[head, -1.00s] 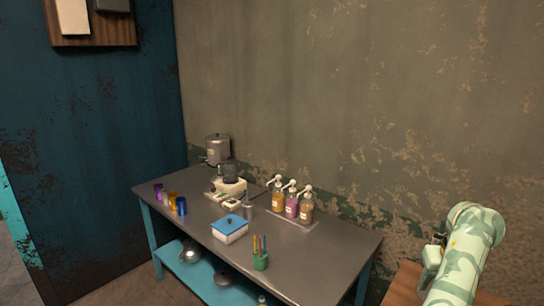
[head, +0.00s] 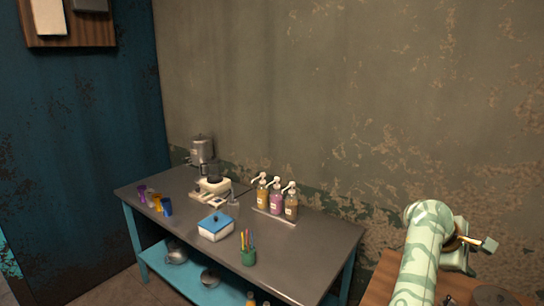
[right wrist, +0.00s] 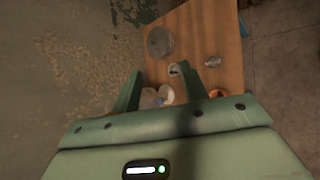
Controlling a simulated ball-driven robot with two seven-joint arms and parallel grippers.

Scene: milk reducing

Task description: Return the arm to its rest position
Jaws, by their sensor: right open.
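My right arm (head: 425,245), pale green with a darker pattern, rises at the lower right of the head view and bends over at its top. My right gripper (right wrist: 160,90) shows in the right wrist view with its two green fingers apart and nothing between them. It points down over a wooden table (right wrist: 205,45), apart from the things on it. Part of the wrist end shows at the right of the arm in the head view. My left gripper is in neither view.
The wooden table holds a round grey lid-like thing (right wrist: 160,42), a small cup (right wrist: 213,62) and white items. A metal workbench (head: 300,245) carries pump bottles (head: 275,200), a blue-lidded box (head: 215,227), a green pen cup (head: 248,257) and coloured cups. A worn wall stands behind.

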